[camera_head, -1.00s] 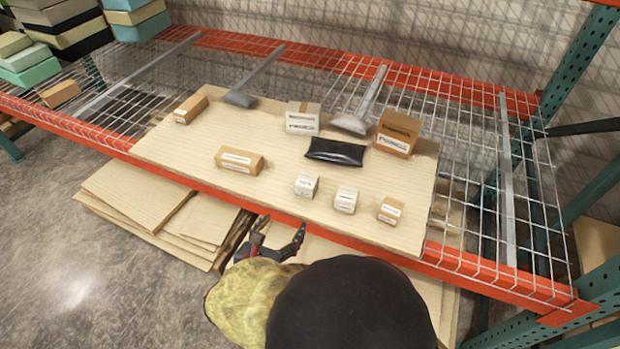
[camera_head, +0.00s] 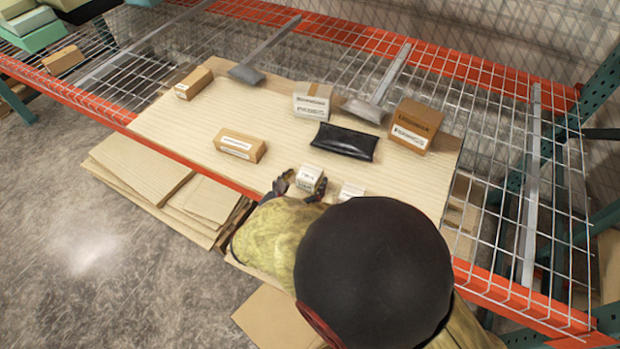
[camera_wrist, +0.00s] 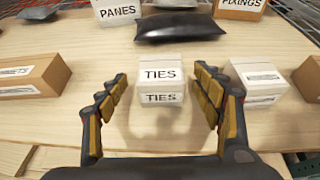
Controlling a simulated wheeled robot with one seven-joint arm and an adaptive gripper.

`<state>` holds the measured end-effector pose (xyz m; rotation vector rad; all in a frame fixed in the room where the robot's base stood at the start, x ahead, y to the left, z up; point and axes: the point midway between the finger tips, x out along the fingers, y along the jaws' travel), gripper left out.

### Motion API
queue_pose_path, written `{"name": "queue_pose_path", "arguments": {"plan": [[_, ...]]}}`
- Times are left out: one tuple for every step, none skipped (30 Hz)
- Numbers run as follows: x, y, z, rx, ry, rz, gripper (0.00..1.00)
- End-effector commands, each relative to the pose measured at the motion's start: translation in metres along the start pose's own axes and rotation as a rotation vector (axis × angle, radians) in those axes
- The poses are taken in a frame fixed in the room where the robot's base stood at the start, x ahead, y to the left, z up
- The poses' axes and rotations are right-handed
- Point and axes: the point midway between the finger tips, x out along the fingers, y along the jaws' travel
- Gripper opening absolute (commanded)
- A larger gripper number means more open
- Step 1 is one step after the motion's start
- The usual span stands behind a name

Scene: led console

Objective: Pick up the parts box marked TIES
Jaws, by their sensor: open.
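The small white parts box marked TIES (camera_wrist: 160,84) stands upright on the wooden board, centred in the wrist view. It also shows in the head view (camera_head: 309,178), partly behind my gripper. My gripper (camera_wrist: 163,103) is open, with one finger to the left of the box and one to the right. There is a gap on both sides, and the fingertips are close to the box. In the head view my gripper (camera_head: 298,186) is at the board's near edge, and my arm covers part of it.
A white box (camera_wrist: 260,82) stands close to the right finger. A brown box (camera_wrist: 30,78) lies to the left. A black pouch (camera_head: 344,142) lies behind, with a box marked PANES (camera_head: 312,101) and a brown FIXINGS box (camera_head: 415,126). Bare board (camera_head: 190,130) lies at left.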

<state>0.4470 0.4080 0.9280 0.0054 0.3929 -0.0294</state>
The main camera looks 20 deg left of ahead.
Motion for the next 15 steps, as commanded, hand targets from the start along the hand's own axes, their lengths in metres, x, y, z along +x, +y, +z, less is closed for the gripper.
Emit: {"name": "queue_pose_path", "arguments": {"plan": [[0.010,-0.001,-0.003,0.002,0.000,-0.003,0.67],[0.015,-0.002,-0.003,0.002,-0.001,-0.004,0.67],[0.020,-0.002,-0.002,0.002,0.000,-0.004,0.67],[0.024,-0.001,-0.002,0.002,0.000,-0.003,0.67],[0.027,-0.001,-0.002,0.001,0.000,-0.002,0.67],[0.030,-0.001,-0.002,0.001,0.000,-0.002,0.67],[0.033,-0.001,-0.001,0.001,0.000,-0.002,0.67],[0.034,-0.001,-0.001,0.001,0.000,-0.002,0.67],[0.035,-0.001,-0.001,0.000,0.000,-0.001,0.67],[0.035,-0.001,0.000,0.000,0.000,-0.001,0.67],[0.035,-0.001,0.000,0.000,0.000,0.000,0.67],[0.035,-0.001,0.000,0.000,0.000,0.000,0.67],[0.035,-0.001,0.000,0.000,0.000,0.000,0.67],[0.035,-0.001,0.000,0.000,0.000,0.000,0.67],[0.035,-0.001,0.000,0.000,0.000,0.000,0.67]]}}
